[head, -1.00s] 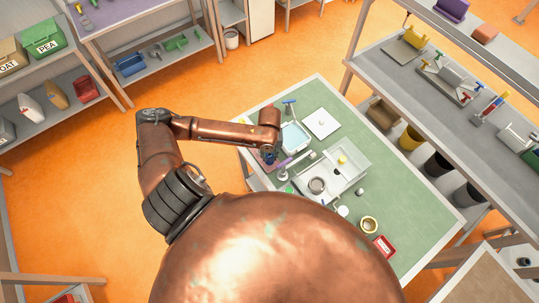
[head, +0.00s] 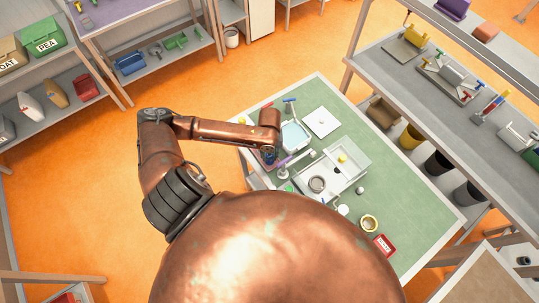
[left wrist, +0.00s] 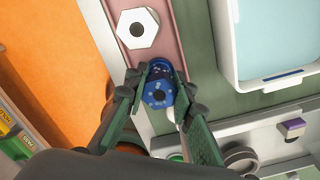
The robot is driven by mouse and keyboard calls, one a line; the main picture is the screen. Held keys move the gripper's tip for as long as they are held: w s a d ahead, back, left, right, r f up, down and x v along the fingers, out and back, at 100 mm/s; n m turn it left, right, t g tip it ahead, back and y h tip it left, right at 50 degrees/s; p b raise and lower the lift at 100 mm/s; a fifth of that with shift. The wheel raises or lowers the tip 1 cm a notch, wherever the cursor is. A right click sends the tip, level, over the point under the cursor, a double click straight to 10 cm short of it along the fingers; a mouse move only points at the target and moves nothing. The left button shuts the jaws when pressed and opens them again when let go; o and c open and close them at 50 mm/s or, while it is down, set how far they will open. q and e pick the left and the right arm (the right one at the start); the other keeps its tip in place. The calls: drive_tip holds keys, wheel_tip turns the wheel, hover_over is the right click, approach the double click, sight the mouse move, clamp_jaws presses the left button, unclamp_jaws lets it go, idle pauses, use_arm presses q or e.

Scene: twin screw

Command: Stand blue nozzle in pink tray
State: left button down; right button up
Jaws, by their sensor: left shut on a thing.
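My left gripper (left wrist: 158,85) is shut on the blue nozzle (left wrist: 158,94) in the left wrist view. The nozzle's dark hole and hexagonal end face the camera. It is over the near end of the pink tray (left wrist: 180,45); I cannot tell whether it touches the tray. A white hexagonal piece (left wrist: 137,28) with a dark hole stands farther along the tray. In the head view my left gripper (head: 268,158) is at the left part of the green table and the nozzle is hard to make out. My right gripper is not in view.
A white-rimmed light-blue tray (head: 295,135) lies beside the gripper. A white square plate (head: 320,121) lies at the back.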

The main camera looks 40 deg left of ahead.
use_arm(q)
drive_tip(key=shift+p, duration=0.45)
idle(0.4)
drive_tip(key=c, duration=1.6)
unclamp_jaws()
drive_tip(key=shift+o, duration=0.4)
drive_tip(key=o, duration=0.5)
wheel_tip(320, 180, up, 7)
drive_tip(key=p, duration=0.7)
drive_tip(key=shift+p, duration=0.4)
